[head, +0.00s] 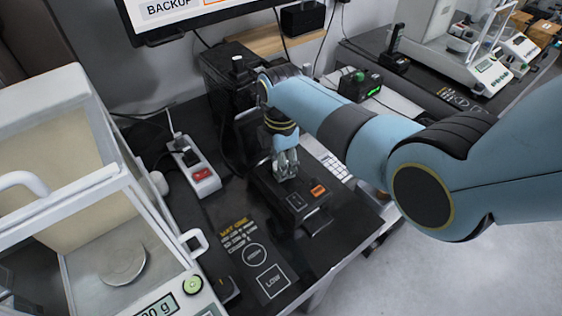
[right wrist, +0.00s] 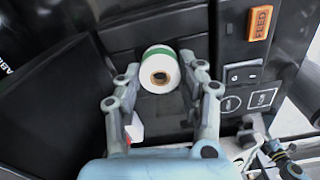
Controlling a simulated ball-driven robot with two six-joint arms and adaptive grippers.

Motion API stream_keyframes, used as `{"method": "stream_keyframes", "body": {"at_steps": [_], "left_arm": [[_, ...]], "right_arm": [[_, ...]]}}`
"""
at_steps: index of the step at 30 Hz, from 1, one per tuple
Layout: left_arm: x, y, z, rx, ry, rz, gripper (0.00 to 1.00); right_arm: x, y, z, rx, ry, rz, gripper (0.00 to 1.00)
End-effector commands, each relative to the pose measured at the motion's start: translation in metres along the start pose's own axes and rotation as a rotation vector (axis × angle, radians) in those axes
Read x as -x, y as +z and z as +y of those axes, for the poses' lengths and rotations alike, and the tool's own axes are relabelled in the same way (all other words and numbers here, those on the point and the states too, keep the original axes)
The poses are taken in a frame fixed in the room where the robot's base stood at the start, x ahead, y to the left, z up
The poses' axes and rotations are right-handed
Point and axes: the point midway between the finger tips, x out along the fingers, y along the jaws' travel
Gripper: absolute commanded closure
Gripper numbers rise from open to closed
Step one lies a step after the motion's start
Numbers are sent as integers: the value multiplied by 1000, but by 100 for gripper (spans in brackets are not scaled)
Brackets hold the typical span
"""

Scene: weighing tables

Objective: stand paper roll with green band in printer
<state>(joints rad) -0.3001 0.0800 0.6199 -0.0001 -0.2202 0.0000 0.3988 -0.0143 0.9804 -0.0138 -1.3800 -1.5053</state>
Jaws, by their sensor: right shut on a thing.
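The paper roll (right wrist: 154,60) is white with a green band and a brown core, seen end-on in the right wrist view. It sits between the two fingers of my right gripper (right wrist: 160,90), which is shut on it. In the head view the right gripper (head: 286,166) points down over the black printer (head: 294,198), and its fingers hide the roll. The printer's orange FEED button (right wrist: 260,23) shows right of the roll in the right wrist view. I cannot tell whether the roll touches the printer's floor. My left gripper is not in view.
A balance with a glass-walled enclosure (head: 95,180) stands at the left. A power strip (head: 194,166) with a red switch lies left of the printer. A black mat (head: 250,262) marked HIGH and LOW lies in front. A monitor (head: 190,15) hangs behind.

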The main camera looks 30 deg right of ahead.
Motion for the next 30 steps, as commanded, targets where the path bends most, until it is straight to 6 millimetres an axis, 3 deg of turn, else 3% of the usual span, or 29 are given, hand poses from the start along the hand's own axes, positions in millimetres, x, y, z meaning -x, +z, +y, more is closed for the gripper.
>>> {"method": "stream_keyframes", "body": {"at_steps": [12, 13, 19, 25, 30], "left_arm": [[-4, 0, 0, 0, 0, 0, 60], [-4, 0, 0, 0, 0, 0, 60], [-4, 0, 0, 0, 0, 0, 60], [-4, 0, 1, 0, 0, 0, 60], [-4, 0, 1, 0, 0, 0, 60]], "right_arm": [[-6, 0, 0, 0, 1, 0, 93], [-6, 0, 0, 0, 1, 0, 60], [-6, 0, 0, 0, 1, 0, 34], [-6, 0, 0, 0, 0, 0, 33], [-6, 0, 0, 0, 0, 0, 11]]}}
